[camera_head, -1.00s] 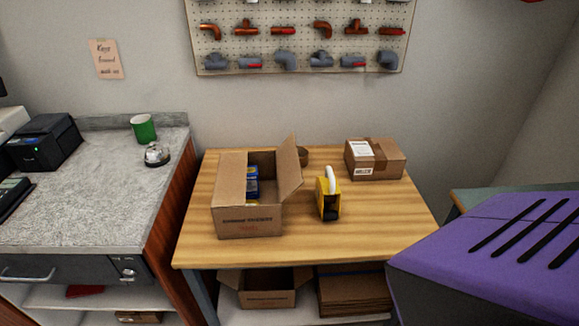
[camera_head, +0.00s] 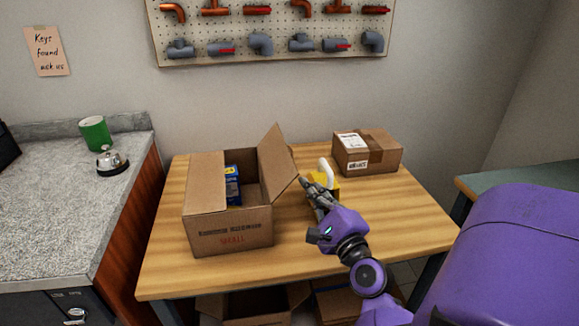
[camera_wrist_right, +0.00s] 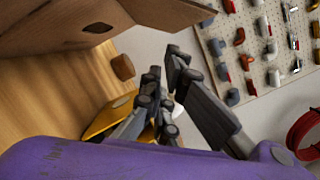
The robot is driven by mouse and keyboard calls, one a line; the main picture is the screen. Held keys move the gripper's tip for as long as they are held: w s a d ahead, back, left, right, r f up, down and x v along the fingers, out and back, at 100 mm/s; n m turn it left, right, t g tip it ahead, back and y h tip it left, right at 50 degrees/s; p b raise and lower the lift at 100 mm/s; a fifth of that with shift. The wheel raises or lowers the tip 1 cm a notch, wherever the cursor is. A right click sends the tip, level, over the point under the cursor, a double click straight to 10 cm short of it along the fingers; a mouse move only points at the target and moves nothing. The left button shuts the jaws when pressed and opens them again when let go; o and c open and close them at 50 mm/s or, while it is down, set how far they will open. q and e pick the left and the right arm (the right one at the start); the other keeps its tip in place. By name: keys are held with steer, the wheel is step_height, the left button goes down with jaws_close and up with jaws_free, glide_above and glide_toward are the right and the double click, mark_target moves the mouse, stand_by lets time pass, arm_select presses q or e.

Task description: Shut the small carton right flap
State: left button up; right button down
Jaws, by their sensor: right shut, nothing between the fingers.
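The small carton (camera_head: 232,236) stands on the wooden table with its top open. Its right flap (camera_head: 275,163) stands up and leans outward to the right; the left flap (camera_head: 206,182) looks folded over toward the inside. A blue box (camera_head: 233,186) is inside. My right gripper (camera_head: 303,184) is shut and empty, just right of the right flap, in front of the yellow tape dispenser. In the right wrist view my right gripper (camera_wrist_right: 163,62) has cardboard of the carton (camera_wrist_right: 60,28) at upper left; I cannot tell whether they touch. My left gripper is not in view.
The yellow tape dispenser (camera_head: 327,178) is partly hidden behind my right gripper. A closed, taped parcel (camera_head: 374,154) sits at the back right of the table. A stone-topped counter (camera_head: 70,210) with a green cup (camera_head: 95,133) and a bell (camera_head: 111,160) adjoins at left. The table's front is clear.

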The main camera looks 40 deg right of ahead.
mark_target(274, 158)
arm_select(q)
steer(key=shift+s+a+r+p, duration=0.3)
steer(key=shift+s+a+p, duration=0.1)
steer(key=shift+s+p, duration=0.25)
arm_select(e)
steer(key=r+x, duration=0.1)
steer(key=x, duration=0.9)
steer(key=shift+d+m, duration=0.3)
steer(key=shift+m, duration=0.1)
